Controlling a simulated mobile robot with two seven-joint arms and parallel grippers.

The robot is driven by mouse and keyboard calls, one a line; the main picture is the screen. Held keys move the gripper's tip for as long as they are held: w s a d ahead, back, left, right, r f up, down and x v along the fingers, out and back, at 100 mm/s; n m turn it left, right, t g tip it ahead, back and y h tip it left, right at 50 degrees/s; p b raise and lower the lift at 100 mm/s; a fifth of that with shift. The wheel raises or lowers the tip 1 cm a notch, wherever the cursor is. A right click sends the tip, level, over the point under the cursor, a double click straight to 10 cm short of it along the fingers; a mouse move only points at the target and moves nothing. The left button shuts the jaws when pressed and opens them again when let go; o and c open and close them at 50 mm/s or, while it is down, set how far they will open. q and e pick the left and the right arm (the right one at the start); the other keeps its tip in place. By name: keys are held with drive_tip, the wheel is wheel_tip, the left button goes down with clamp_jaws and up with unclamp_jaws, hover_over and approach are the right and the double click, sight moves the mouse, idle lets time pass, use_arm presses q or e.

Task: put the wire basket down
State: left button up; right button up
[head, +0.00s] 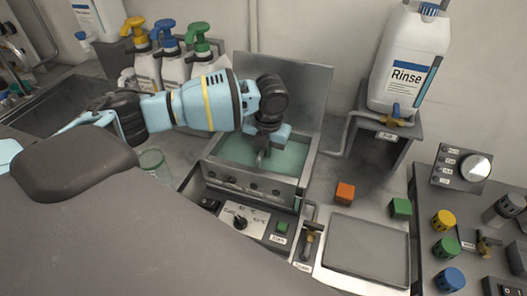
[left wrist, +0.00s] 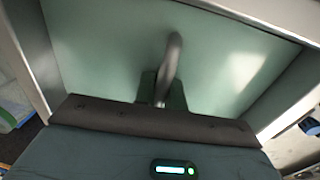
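My left gripper (head: 264,150) points down over the open tank (head: 250,183) of the metal bath, which holds pale green liquid (head: 285,155). In the left wrist view, a curved grey bar (left wrist: 174,52) runs up between the two dark fingertips (left wrist: 162,92), which sit close against it. The bar looks like the handle of the wire basket; the gripper appears shut on it. The basket's mesh body cannot be made out in either view, so I cannot tell how deep it sits. My right gripper is not in view.
The bath's raised lid (head: 300,90) stands behind the tank. A clear greenish beaker (head: 152,163) is left of it. To the right are an orange cube (head: 345,193), a green cube (head: 400,208), a grey tray (head: 367,250) and a Rinse jug (head: 408,60) on a stand. Pump bottles (head: 172,65) stand behind.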

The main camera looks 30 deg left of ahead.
use_arm(q)
drive_tip(key=o, duration=0.4)
drive_tip(key=r, duration=0.8)
drive_tip(key=d+r, duration=0.1)
drive_tip(key=r, duration=0.3)
drive_tip(key=shift+w+d, duration=0.1)
